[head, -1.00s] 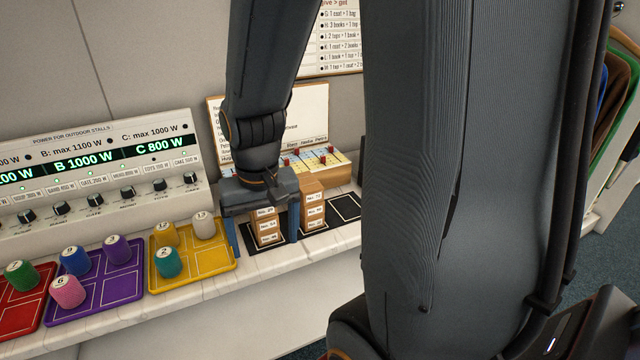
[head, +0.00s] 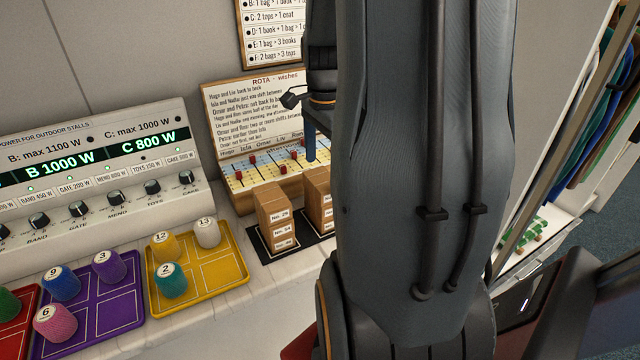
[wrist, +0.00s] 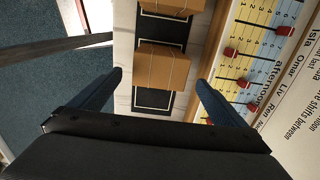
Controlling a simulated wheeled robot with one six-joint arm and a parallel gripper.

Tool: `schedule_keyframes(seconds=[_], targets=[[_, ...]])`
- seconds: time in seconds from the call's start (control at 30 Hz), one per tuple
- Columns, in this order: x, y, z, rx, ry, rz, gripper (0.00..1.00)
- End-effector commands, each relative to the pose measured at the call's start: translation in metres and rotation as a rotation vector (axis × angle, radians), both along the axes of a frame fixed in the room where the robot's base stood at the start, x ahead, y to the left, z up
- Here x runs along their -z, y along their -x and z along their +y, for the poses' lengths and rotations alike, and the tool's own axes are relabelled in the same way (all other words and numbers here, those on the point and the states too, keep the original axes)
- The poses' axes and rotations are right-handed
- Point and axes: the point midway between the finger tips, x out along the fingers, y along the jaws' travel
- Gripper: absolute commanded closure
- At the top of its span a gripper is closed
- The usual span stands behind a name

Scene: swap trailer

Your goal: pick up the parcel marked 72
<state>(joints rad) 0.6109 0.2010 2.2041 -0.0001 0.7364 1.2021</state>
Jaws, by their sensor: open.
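Small brown parcels stand in two stacks on a dark mat. The left stack (head: 272,215) has labels that seem to read No. 29, No. 54 and a blurred lowest number. The right stack (head: 317,201) is partly hidden behind my arm, and I cannot read its labels. I cannot make out 72 on any parcel. In the wrist view the right stack's top parcel (wrist: 162,69) lies ahead between my fingers' lines, apart from them, with the left stack (wrist: 172,5) beyond. My gripper (wrist: 160,80) is open and empty; in the head view a blue finger shows above and behind the stacks.
The rota board (head: 262,130) with red sliders stands close behind the stacks. A yellow tray (head: 222,272) with numbered cylinders is to their left, beside a purple tray (head: 120,308). An empty outlined mat space (wrist: 152,98) lies beside the right stack.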

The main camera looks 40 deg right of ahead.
Motion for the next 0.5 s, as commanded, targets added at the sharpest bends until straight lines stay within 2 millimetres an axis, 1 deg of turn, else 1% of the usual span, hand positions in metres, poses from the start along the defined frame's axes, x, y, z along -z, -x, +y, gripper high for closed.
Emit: schedule_keyframes(seconds=[0.17,0.3,0.4,0.5], targets=[[0.023,0.000,0.007,-0.004,-0.003,0.005,0.04],[0.039,-0.002,0.007,-0.005,-0.002,0.003,0.04],[0.045,-0.002,0.007,-0.006,0.000,0.001,0.04],[0.047,-0.003,0.008,-0.007,0.000,0.000,0.04]])
